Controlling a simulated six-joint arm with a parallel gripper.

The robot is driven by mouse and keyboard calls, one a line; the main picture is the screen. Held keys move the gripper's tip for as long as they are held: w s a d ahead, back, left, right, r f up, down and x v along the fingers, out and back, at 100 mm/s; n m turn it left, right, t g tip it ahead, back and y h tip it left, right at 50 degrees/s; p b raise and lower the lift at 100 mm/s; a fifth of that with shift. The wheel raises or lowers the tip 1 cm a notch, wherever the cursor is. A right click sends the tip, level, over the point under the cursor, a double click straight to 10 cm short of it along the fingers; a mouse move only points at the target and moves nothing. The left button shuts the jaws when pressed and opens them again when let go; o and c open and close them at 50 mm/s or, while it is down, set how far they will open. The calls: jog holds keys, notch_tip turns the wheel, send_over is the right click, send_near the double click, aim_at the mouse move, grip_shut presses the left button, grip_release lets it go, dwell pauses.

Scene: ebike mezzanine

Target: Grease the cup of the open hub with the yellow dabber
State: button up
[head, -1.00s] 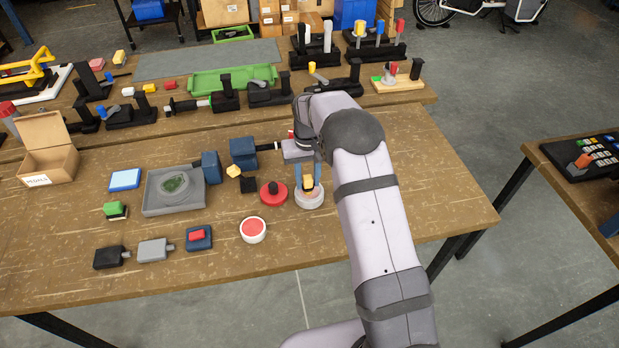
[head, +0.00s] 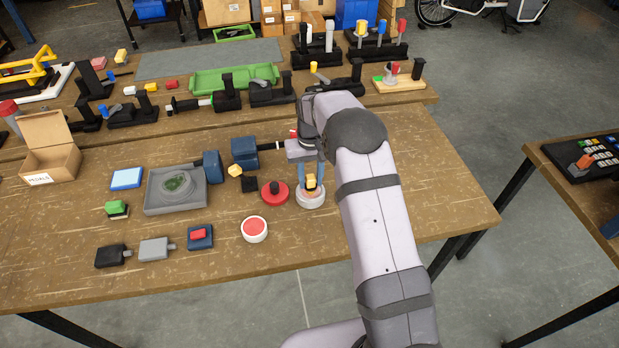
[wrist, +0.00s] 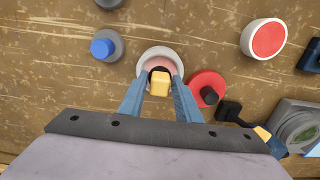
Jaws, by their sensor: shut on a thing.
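My gripper (wrist: 160,83) is shut on the yellow dabber (wrist: 160,77), a block with a dark part below it. In the head view the dabber (head: 311,181) stands between the blue fingers. It is over a round whitish pot (wrist: 143,66) with a pinkish inside, which also shows in the head view (head: 310,201). The dabber's lower end is hidden, so I cannot tell how deep it sits. A grey tray (head: 153,207) at the left holds a round grey cup (head: 176,185) with green in it, seemingly the open hub.
A red disc with a black knob (head: 274,192) is just left of the pot. A red-topped white round (head: 254,229) is nearer the front. Blue blocks (head: 212,166) and a black block with yellow top (head: 249,184) lie between tray and gripper.

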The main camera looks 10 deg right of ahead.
jog(key=shift+w, duration=0.15)
jog(key=shift+w, duration=0.3)
jog(key=shift+s, duration=0.15)
jog(key=shift+s, duration=0.3)
jog(key=shift+s, duration=0.15)
dwell(0.4)
jog(key=shift+s, duration=0.35)
jog(key=shift+w, duration=0.15)
